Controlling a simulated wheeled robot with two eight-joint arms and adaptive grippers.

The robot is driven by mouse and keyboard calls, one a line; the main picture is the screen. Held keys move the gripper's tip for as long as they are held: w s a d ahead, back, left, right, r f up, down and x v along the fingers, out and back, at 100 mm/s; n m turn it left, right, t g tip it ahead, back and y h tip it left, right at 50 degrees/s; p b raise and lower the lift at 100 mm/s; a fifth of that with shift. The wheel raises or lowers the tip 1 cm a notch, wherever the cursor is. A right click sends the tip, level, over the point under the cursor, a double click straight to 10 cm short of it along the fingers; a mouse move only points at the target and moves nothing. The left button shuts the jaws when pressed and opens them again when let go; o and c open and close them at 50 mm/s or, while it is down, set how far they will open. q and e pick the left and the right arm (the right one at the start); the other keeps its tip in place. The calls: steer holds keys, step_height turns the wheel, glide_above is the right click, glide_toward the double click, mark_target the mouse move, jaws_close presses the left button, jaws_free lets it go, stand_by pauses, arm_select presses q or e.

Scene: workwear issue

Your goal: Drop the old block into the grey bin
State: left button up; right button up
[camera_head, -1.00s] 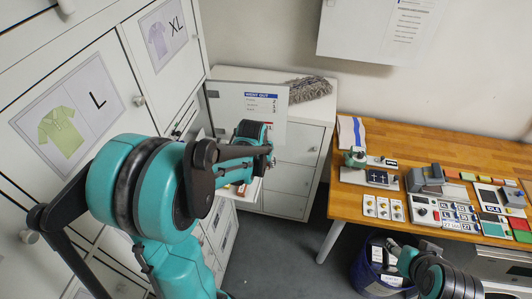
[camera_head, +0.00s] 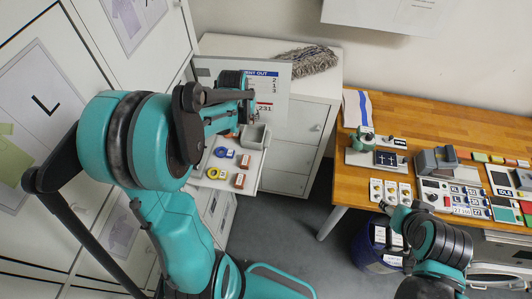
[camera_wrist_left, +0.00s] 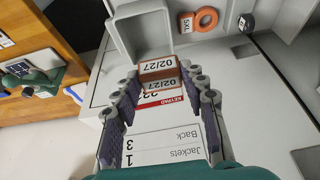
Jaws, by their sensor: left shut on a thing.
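The old block (camera_wrist_left: 158,68) is brown-orange with white "02/27" labels. In the left wrist view it sits between the fingertips of my left gripper (camera_wrist_left: 160,80), which is shut on it. The grey bin (camera_wrist_left: 143,28) is an open, square-walled box just beyond the block; the block appears at or near its near edge, and I cannot tell its height over it. In the head view the bin (camera_head: 256,137) stands at the shelf's back right, beside my left gripper (camera_head: 247,112); the held block is not clear there. My right gripper (camera_head: 388,208) is by the wooden table's front edge, its fingers unclear.
The pale shelf (camera_head: 215,184) carries a blue ring (camera_head: 224,152), a yellow ring (camera_head: 213,173) and brown blocks (camera_head: 240,181). A notice panel (camera_head: 275,88) stands close behind my left gripper. The wooden table (camera_head: 350,190) holds several devices; a blue drum (camera_head: 368,250) is below.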

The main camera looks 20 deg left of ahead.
arm_select(q)
steer(key=shift+f, duration=0.65)
steer(key=shift+s+f+b, duration=0.1)
steer(key=shift+b, duration=0.25)
steer(key=shift+s+d, duration=0.15)
steer(key=shift+s, duration=0.05)
steer(key=o, duration=1)
steer(key=shift+w, duration=0.2)
steer(key=shift+s, duration=0.1)
steer(key=shift+r, duration=0.2)
steer(key=v, duration=1.1)
steer(key=shift+s+r, duration=0.3)
steer(key=shift+r, duration=0.05)
